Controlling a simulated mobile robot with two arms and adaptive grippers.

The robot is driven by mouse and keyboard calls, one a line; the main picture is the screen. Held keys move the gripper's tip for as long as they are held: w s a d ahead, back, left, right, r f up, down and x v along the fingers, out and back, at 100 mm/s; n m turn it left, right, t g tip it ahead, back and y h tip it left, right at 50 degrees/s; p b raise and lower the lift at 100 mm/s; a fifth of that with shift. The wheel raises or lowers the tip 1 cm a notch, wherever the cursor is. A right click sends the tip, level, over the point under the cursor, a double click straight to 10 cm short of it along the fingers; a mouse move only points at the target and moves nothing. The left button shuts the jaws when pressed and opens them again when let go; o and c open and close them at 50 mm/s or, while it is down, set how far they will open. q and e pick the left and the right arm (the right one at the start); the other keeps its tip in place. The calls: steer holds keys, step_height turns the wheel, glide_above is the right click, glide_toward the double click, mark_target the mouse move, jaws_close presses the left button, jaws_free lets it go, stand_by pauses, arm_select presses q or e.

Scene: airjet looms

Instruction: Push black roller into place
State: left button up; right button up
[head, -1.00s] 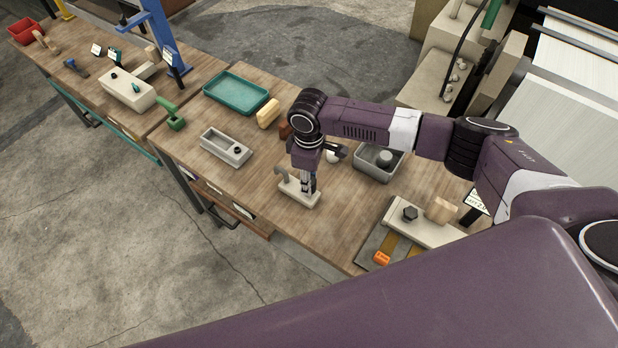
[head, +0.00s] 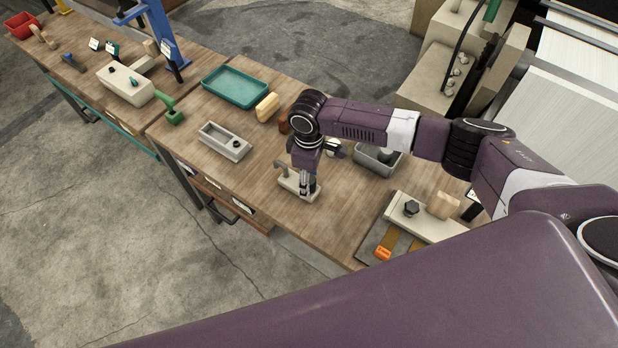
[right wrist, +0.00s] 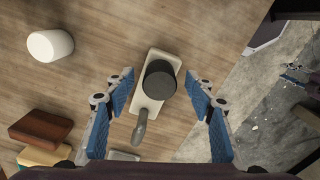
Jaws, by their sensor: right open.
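The black roller (right wrist: 160,80) stands on end on a small beige plate (right wrist: 149,105) in the right wrist view. A grey curved hook (right wrist: 140,128) rises from the same plate, beside the roller. My right gripper (right wrist: 160,86) is open, one blue-padded finger on each side of the roller, with gaps visible. In the head view my right gripper (head: 307,186) points down over the beige plate (head: 288,182), and its fingers hide the roller there.
A white cylinder (right wrist: 50,46) and brown blocks (right wrist: 40,130) stand nearby on the wooden bench. A grey tray (head: 225,143), teal tray (head: 235,87) and grey bin (head: 374,168) surround the spot. A beige fixture (head: 425,222) sits to the right. The bench's front edge is close.

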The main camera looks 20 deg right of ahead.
steer(key=shift+r, duration=0.1)
step_height(320, 180, up, 12)
stand_by(0.5)
steer(key=shift+s, duration=0.1)
